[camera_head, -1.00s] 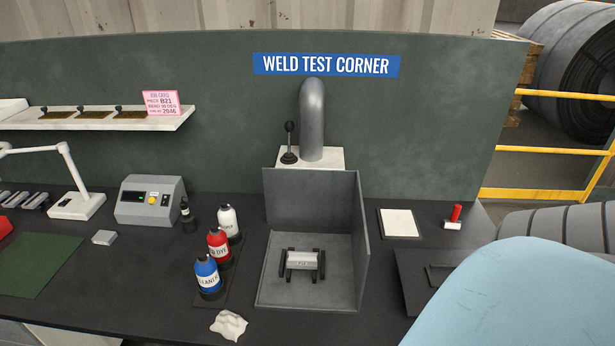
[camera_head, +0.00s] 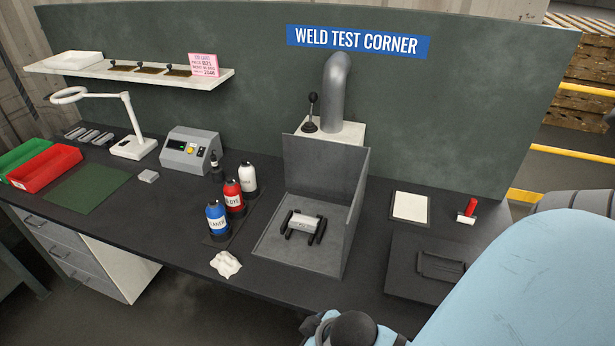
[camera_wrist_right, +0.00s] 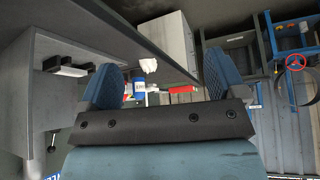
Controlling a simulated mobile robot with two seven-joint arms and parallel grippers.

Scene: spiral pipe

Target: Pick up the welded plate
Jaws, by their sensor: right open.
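The welded plate (camera_head: 304,222), a small light-grey metal piece, rests between black supports on the floor of an open grey booth (camera_head: 350,215) on the bench. In the right wrist view a light bar on dark supports, apparently the same plate (camera_wrist_right: 72,71), shows at the left, well outside my jaws. My right gripper (camera_wrist_right: 162,68) is open, with blue ridged fingers far apart and nothing held between them. In the head view its fingers cannot be made out; part of my arm shows at the bottom right. My left gripper is not in view.
Cleaner (camera_head: 217,221), red dye (camera_head: 233,196) and white (camera_head: 248,180) bottles stand left of the booth, with a crumpled cloth (camera_head: 225,264) in front. A lever (camera_head: 312,112) and grey pipe (camera_head: 338,90) rise behind. A white pad (camera_head: 411,207) and red-handled tool (camera_head: 468,211) lie right.

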